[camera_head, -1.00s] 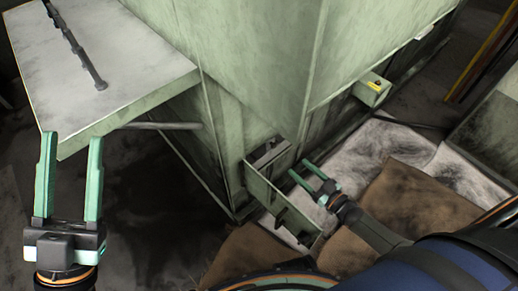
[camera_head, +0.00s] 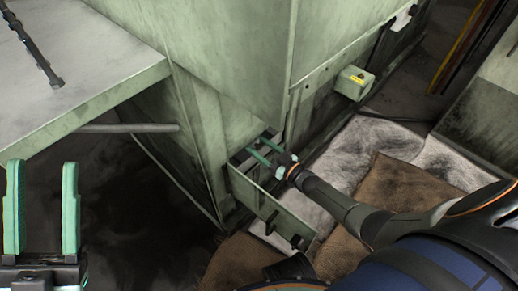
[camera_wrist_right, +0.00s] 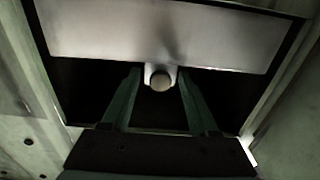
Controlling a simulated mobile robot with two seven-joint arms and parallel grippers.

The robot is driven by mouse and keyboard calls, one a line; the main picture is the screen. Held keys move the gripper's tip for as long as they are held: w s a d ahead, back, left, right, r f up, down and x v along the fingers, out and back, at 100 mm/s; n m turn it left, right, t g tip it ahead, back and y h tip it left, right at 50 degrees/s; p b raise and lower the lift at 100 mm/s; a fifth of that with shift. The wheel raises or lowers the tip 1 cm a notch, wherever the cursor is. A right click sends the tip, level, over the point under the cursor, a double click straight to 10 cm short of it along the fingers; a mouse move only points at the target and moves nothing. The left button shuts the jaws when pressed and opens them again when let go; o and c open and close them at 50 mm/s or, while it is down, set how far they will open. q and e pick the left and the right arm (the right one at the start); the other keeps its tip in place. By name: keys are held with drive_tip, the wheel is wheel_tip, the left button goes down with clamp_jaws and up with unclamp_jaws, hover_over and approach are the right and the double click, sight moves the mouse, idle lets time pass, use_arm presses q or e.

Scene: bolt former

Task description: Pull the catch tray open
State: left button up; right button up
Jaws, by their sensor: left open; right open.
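The catch tray (camera_head: 258,198) is a green metal box low at the corner of the green machine. Its long outer wall faces me, with dark fittings near its lower right end. My right gripper (camera_head: 262,153) is open, its fingers over the tray's upper end by the machine wall. In the right wrist view my right gripper (camera_wrist_right: 160,100) has a finger on either side of a small round knob (camera_wrist_right: 161,82) below a pale plate (camera_wrist_right: 155,35). I cannot tell whether the fingers touch the knob. My left gripper (camera_head: 42,210) is open and empty at the far left.
A grey table top (camera_head: 85,75) with a dark rod (camera_head: 30,45) on it juts out at upper left. White and brown cloths (camera_head: 385,205) cover the floor at right.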

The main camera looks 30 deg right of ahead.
drive_tip(key=shift+w+a, duration=0.1)
drive_tip(key=shift+w, duration=0.15)
clamp_jaws()
idle(0.4)
drive_tip(key=shift+s, duration=0.1)
idle(0.8)
